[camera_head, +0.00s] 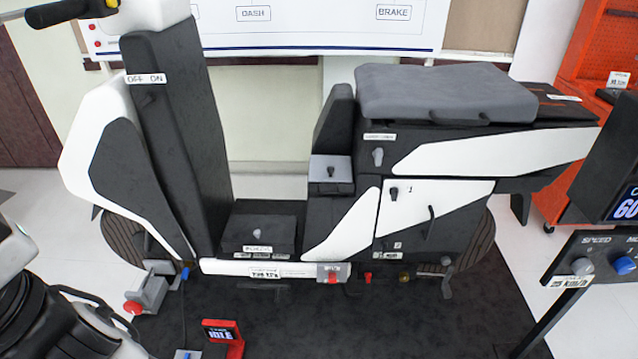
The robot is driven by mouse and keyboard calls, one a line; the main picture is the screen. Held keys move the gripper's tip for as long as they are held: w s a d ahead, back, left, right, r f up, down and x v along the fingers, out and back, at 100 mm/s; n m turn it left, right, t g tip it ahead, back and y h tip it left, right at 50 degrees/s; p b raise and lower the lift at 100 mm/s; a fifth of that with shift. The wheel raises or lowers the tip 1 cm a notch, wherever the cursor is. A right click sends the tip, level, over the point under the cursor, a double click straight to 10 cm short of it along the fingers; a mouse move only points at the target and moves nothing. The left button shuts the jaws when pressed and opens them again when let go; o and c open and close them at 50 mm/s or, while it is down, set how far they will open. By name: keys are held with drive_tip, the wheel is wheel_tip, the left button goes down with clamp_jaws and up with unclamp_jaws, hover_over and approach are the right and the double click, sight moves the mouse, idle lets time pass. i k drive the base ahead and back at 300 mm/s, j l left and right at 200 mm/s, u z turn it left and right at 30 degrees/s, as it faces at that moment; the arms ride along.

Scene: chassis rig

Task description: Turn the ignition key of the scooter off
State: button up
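The scooter (450,160) stands side-on, black and white with a grey seat (445,92). An "OFF ON" label (146,78) sits near the top of its black front column (180,140). Just below that label the surface is dark, and the ignition key and its angle are too small to make out. A grey knob-like part (378,156) shows on the side below the seat, and a small dark one (394,192) on the white side panel. Parts of my arm show at the lower left, well away from the label. My gripper's fingers are not in view.
The handlebar grip (65,12) juts out at the top left. A red "IDLE" display (222,333) stands on the dark mat (400,325). A console with knobs (600,258) is at the right, with an orange cabinet (595,60) behind. Floor left of the scooter is clear.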

sight(150, 98)
drive_tip(key=j+u, duration=0.1)
drive_tip(key=u, duration=0.7)
drive_tip(key=i+u, duration=0.15)
drive_tip(key=u, duration=0.25)
drive_tip(key=j+u, duration=0.1)
drive_tip(key=u, duration=0.3)
drive_tip(key=i, duration=0.4)
drive_tip(key=k+j+u, duration=0.05)
